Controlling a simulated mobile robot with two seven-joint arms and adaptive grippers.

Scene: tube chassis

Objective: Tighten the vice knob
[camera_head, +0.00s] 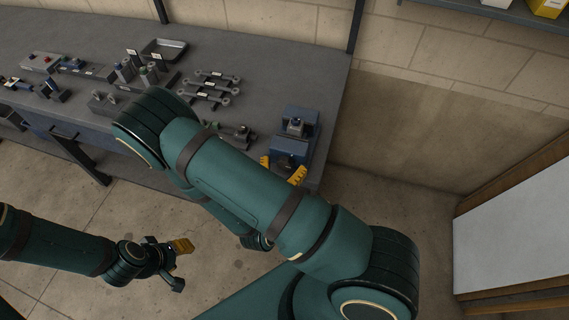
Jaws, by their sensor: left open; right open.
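The blue vice (299,122) stands at the right end of the grey workbench. I cannot clearly make out its knob; the vice's front lies close to my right gripper. My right gripper (282,169) shows two yellow fingertips, spread apart, at the front of the vice near the bench's front edge. My own arm hides the rest of it, and I cannot tell whether it touches the vice. My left gripper (181,264) is open and empty, low over the floor in front of the bench, away from the vice.
The workbench (290,62) holds several wrenches (215,86), a metal tray (165,48), and small tools and blocks at the left. My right arm covers part of its front. A white panel (512,230) stands at the right. Floor between bench and panel is clear.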

